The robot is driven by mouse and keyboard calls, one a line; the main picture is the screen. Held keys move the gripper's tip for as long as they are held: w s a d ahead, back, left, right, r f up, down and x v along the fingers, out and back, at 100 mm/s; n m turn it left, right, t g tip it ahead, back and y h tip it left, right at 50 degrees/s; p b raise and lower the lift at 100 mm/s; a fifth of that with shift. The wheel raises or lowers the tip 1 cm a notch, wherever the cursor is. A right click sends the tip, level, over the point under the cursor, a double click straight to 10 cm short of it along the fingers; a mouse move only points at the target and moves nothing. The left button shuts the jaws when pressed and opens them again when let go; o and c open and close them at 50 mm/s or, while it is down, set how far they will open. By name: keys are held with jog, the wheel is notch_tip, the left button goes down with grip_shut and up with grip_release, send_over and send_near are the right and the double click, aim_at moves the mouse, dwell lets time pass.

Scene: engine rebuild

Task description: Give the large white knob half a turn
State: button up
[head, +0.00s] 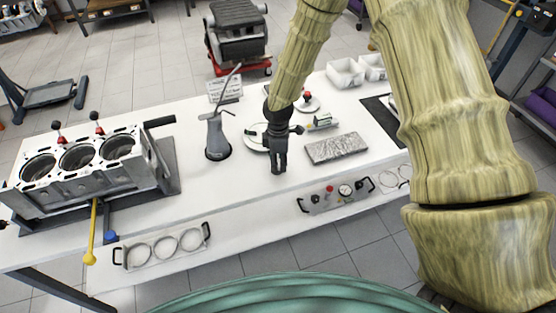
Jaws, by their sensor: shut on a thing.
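My gripper (279,170) points straight down over the front middle of the white workbench (215,190). Its dark fingers are close together, shut on what I take to be the large white knob. The fingers and the white bench top hide the knob, so I cannot make out its outline or how far it is turned. A pale round disc (251,141) lies just behind and left of the fingers, partly covered by my gripper.
A grey oil can (217,138) stands left of my gripper. A textured metallic slab (336,149) and a small green-marked item (320,122) lie to the right. A smaller disc with a red knob (308,98) is behind. An engine block (80,165) fills the bench's left end.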

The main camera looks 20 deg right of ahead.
aim_at(279, 163)
jog(key=o, duration=1)
jog(key=shift+d, duration=0.1)
notch_tip(279, 163, up, 12)
dwell(0.7)
